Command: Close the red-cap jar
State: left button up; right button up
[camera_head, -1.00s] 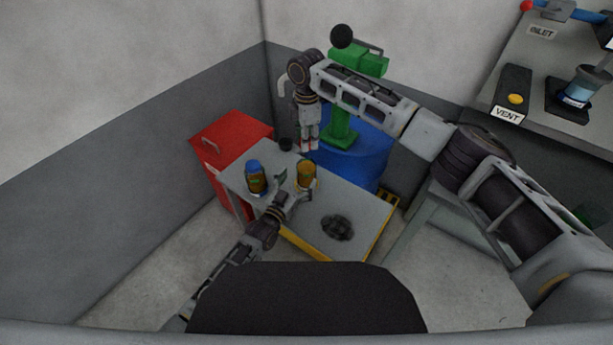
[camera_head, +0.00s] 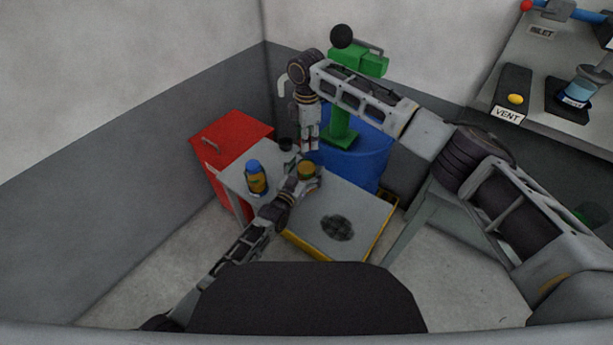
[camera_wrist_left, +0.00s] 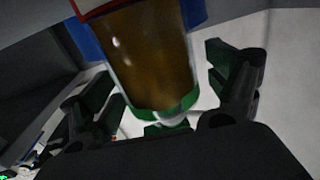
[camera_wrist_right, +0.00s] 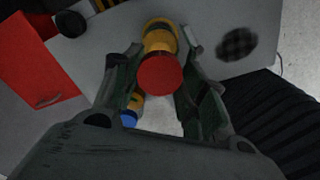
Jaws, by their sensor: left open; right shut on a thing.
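The open jar (camera_head: 306,172), amber with a green base, stands on the small grey table. My left gripper (camera_head: 304,184) is open, with its fingers on either side of the jar; in the left wrist view the jar (camera_wrist_left: 152,58) fills the space between them. My right gripper (camera_head: 309,145) points down just above the jar. In the right wrist view it is shut on the red cap (camera_wrist_right: 160,75), with the jar (camera_wrist_right: 158,36) beyond the cap. The cap looks apart from the jar; the exact gap is hard to tell.
A blue-capped jar (camera_head: 256,178) stands left of the open jar. A small black object (camera_head: 286,144) sits at the back and a dark round grille (camera_head: 337,228) lies at the front.

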aim_at(306, 159)
pick_arm(q)
jog(key=c, duration=1.6)
pick_arm(e)
jog(key=shift+f, duration=2.5)
jog(key=shift+f, duration=0.9)
jog(key=shift+f, duration=0.5)
pick_arm(q)
grip_shut()
